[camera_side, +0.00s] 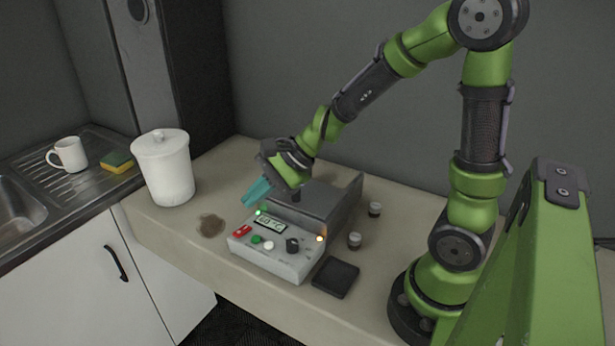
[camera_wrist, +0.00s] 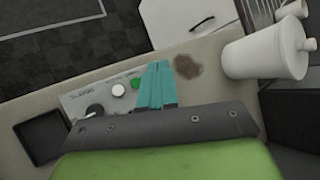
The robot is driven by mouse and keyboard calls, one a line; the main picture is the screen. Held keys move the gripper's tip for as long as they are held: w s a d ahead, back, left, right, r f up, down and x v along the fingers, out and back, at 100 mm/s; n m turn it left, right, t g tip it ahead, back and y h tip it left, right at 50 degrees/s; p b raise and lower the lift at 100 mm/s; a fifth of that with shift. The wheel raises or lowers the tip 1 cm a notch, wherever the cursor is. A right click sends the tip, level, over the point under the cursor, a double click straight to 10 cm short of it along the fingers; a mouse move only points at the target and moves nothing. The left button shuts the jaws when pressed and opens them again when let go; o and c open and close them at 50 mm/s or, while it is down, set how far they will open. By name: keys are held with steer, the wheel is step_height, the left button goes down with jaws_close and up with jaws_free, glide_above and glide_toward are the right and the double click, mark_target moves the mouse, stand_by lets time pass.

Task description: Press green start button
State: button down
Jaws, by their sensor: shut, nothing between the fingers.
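The green button (camera_side: 256,239) sits on the sloped front panel of the grey dyno box (camera_side: 290,265), between a red switch (camera_side: 242,231) and a white button (camera_side: 268,244). In the wrist view the green button (camera_wrist: 135,83) shows just left of my teal fingers. My gripper (camera_side: 247,202) is shut and empty, tilted down to the left, above the box's left end. It also shows in the wrist view (camera_wrist: 158,68), where its fingers lie together and the red switch cannot be seen. The fingertips look apart from the green button.
The panel also has a black knob (camera_side: 292,245), a small display (camera_side: 270,223) and an orange light (camera_side: 319,238). A black tray (camera_side: 335,278) and two small jars (camera_side: 355,240) lie right. A white canister (camera_side: 165,168) and a brown stain (camera_side: 210,226) are left.

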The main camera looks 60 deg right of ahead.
mark_target(260, 238)
step_height(260, 238, down, 7)
steer(key=shift+f, duration=0.2)
steer(key=shift+f, duration=0.1)
stand_by(2.1)
steer(key=shift+f, duration=0.3)
steer(key=shift+f, duration=0.4)
stand_by(0.6)
steer(key=shift+r, duration=0.85)
steer(key=shift+r, duration=2.5)
